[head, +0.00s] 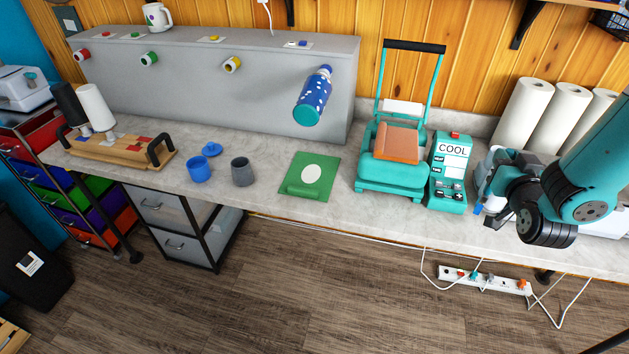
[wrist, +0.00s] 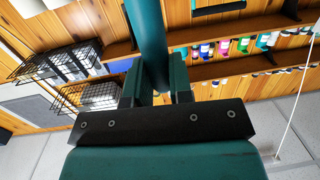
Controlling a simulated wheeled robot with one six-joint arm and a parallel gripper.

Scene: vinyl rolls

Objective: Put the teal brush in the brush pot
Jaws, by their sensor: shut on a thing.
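My gripper (head: 486,188) is at the right of the bench in the head view, just right of the teal COOL machine. In the wrist view my gripper (wrist: 155,88) is shut on a teal rod-like handle, the teal brush (wrist: 150,45), which runs up out of the picture. Its bristles cannot be made out. A grey open cup (head: 242,172), apparently the brush pot, stands upright on the bench left of centre, well away from my gripper. Its inside is too small to read.
A blue cup (head: 199,170) stands just left of the grey cup. A green pad (head: 325,163), the teal press (head: 391,181) and the COOL machine (head: 447,190) stand between my gripper and the cups. White rolls (head: 525,108) stand behind my arm.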

